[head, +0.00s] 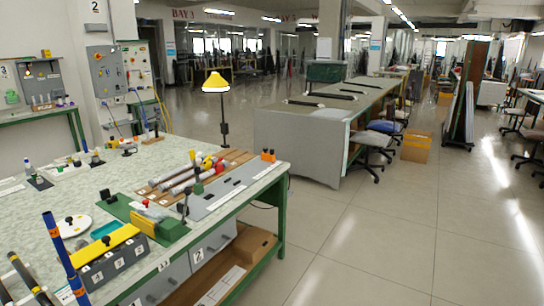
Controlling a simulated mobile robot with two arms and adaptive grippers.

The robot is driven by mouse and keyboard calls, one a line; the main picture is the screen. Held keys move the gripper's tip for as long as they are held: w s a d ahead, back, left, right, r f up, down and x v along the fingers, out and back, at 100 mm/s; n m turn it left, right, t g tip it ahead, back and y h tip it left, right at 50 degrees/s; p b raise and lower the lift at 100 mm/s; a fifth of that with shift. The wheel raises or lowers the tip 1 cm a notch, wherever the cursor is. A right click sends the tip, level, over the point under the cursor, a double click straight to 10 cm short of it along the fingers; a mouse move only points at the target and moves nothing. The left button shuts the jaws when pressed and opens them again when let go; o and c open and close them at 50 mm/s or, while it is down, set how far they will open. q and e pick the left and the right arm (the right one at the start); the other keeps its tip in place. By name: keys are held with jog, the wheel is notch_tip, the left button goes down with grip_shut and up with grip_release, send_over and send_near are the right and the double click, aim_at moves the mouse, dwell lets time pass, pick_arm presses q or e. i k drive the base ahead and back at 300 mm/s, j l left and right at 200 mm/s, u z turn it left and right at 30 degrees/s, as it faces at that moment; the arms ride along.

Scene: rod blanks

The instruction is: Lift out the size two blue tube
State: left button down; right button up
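A long blue tube (62,257) with dark bands leans at the lower left, its lower end cut off by the frame edge. I cannot read a size on it. Beside it, a dark rod with yellow-orange bands (28,276) leans the same way. Another dark rod end (4,294) shows at the corner. What holds their lower ends is out of view. To the right of the blue tube is a dark grey block (118,264) with white number labels and a yellow top. Neither of my grippers is in view.
The workbench (140,178) carries a board with several grey rods (192,172), a green and yellow fixture (158,224), a white disc (72,226) and a yellow lamp (216,84). Numbered drawers (212,245) sit below. Open floor (380,240) lies to the right.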

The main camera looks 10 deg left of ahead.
aim_at(53, 232)
jog(key=u, duration=1.6)
jog(key=k+l+u, duration=0.15)
jog(key=l, duration=0.15)
